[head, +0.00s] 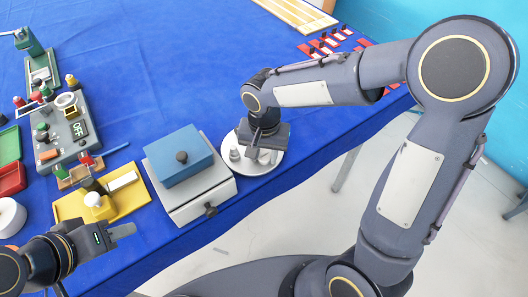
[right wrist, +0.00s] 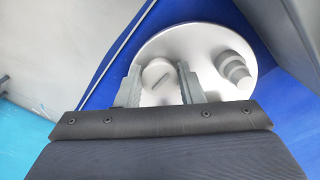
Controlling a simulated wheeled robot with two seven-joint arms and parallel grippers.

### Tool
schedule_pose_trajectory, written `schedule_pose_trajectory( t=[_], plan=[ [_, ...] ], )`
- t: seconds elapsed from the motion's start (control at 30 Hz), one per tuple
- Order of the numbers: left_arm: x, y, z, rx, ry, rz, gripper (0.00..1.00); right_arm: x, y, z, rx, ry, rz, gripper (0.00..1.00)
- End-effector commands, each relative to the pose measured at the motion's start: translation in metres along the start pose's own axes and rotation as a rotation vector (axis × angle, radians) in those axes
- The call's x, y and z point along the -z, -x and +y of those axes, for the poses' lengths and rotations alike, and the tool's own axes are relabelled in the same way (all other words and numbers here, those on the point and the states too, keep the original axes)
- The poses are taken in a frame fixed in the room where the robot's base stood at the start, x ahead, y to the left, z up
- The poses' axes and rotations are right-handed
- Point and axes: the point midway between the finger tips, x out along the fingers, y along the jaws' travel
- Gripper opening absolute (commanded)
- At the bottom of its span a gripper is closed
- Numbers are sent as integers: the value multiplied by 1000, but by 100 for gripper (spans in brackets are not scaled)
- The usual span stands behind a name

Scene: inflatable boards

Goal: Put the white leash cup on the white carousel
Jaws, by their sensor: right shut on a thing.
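The white carousel (head: 252,170) is a round plate near the table's front edge, and it fills much of the right wrist view (right wrist: 200,42). My right gripper (head: 258,153) is low over it, pointing down. In the right wrist view its fingers (right wrist: 158,88) are on either side of a white round piece with a dark slot, seemingly the white leash cup (right wrist: 157,72), and are shut on it. I cannot tell whether the cup touches the plate. My left gripper (head: 122,232) is at the lower left, away from the carousel; its finger gap is unclear.
A stepped grey-white piece (right wrist: 235,68) stands on the carousel beside the cup. A blue box (head: 178,157) on a white drawer unit (head: 205,193) stands just left of the carousel. A yellow tray (head: 130,198) and a grey OFF panel (head: 66,133) lie further left.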

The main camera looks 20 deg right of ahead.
Motion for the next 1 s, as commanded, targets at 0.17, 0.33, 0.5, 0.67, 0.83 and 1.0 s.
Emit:
schedule_pose_trajectory(
  t=[0.17,0.33,0.5,0.67,0.83,1.0],
  plan=[
    [-2,-3,-2,0,0,0,36,0,-4,0,0,0,0,13],
    [-1,-2,-1,0,0,0,36,0,-3,0,0,0,0,51],
    [-1,-2,-1,0,0,0,36,0,-3,0,0,0,0,56],
    [0,-1,0,0,0,0,36,0,-1,0,0,0,0,56],
    [0,0,0,0,0,0,36,1,15,-1,4,-2,3,56],
    [0,0,0,0,0,0,36,1,51,-1,5,0,4,56]
  ],
)
